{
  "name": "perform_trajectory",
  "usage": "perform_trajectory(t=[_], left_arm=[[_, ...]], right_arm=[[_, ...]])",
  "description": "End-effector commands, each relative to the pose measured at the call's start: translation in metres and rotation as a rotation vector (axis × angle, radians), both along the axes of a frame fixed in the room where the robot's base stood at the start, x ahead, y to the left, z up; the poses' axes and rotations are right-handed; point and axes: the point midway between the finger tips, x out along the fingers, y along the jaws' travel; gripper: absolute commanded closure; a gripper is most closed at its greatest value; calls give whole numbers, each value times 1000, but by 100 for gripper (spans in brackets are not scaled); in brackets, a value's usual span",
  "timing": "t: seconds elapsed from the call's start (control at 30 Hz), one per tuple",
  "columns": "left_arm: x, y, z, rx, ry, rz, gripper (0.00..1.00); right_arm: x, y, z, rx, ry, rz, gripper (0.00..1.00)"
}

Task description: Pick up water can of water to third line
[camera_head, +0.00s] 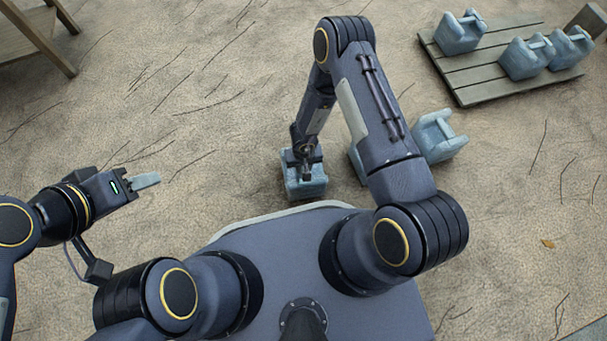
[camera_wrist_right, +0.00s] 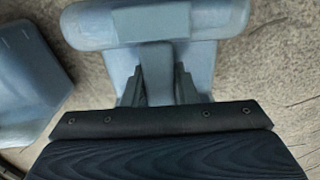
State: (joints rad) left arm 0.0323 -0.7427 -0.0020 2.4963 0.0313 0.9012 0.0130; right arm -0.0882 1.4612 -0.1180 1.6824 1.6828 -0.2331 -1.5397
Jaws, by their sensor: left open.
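A blue-grey water can (camera_head: 304,187) with a handle stands on the sandy ground in front of me, partly covered by my right gripper (camera_head: 305,172). In the right wrist view, the two dark fingers of my right gripper (camera_wrist_right: 160,88) stand apart, with the can's blue body (camera_wrist_right: 202,58) behind and between them. I cannot tell if they press on it. No water line is readable. My left gripper (camera_head: 140,185) is open at the left, above bare ground and away from the cans.
Another can (camera_head: 438,135) stands right of my right arm, and one (camera_head: 356,163) is mostly hidden behind that arm. A wooden pallet (camera_head: 480,95) at the back right bears three cans. A wooden table (camera_head: 45,40) is at the back left. The ground between is clear.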

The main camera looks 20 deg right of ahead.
Motion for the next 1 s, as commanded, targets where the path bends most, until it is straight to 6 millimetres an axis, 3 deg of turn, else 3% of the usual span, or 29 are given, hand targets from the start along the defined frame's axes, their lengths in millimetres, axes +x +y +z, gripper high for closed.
perform_trajectory(t=[0.03,0.2,1.0], left_arm=[[0,0,0,0,0,0,58],[0,0,0,0,0,0,58],[0,0,0,0,0,0,58]], right_arm=[[0,0,0,0,0,0,81],[0,0,0,0,0,0,100],[0,0,0,-1,0,0,100]])
